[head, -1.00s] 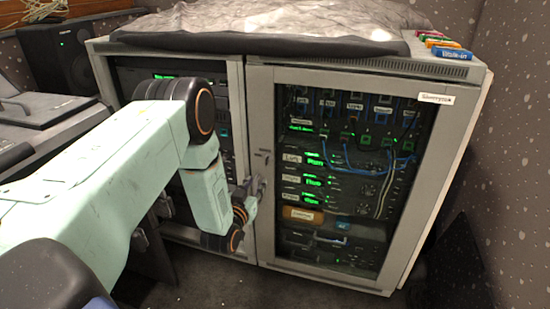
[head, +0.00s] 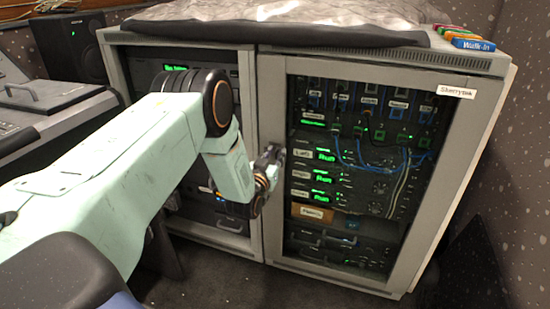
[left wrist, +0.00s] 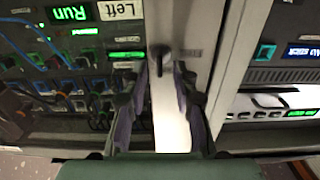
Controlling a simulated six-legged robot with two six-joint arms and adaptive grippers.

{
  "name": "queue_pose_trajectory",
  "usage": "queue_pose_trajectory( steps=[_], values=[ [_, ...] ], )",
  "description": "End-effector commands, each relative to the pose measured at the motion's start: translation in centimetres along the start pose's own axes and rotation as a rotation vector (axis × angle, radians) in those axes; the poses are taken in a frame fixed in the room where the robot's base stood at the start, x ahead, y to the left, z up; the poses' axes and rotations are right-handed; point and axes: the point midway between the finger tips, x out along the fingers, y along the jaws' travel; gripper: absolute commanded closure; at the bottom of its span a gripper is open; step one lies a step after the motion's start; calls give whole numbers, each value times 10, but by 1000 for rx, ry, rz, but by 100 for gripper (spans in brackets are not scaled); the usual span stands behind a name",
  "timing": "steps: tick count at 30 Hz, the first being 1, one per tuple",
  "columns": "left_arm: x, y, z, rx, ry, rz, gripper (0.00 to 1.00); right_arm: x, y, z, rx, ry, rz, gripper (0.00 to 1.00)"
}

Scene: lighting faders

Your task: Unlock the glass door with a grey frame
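The glass door (head: 350,160) with a grey frame (head: 273,215) is shut on the right half of the grey rack cabinet. My left gripper (head: 275,154) is at the left upright of this frame and covers the lock area in the head view. In the left wrist view, a small dark latch or key (left wrist: 160,52) sits on the pale frame upright. My left gripper, also seen in the left wrist view (left wrist: 161,72), is open, with one finger on each side of the latch and gaps visible. My right gripper is not in view.
A second rack bay (head: 190,75) stands left of the door. A grey cloth (head: 270,22) and coloured labelled blocks (head: 473,45) lie on the cabinet top. A mixing console (head: 50,105) and a speaker (head: 70,45) are at the left. Carpet is clear in front.

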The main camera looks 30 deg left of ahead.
Motion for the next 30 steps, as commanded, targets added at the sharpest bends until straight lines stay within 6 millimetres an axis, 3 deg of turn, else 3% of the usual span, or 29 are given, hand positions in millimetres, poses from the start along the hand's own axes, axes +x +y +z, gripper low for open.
queue_pose_trajectory(
  steps=[6, 16, 30],
  values=[
    [2, 0, 0, 0, 0, 0, 73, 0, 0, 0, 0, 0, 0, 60],
    [2, 0, 0, 0, 0, 0, 100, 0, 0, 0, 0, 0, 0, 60],
    [1, 0, 0, 10, -1, 0, 100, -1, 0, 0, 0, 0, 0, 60]
  ],
)
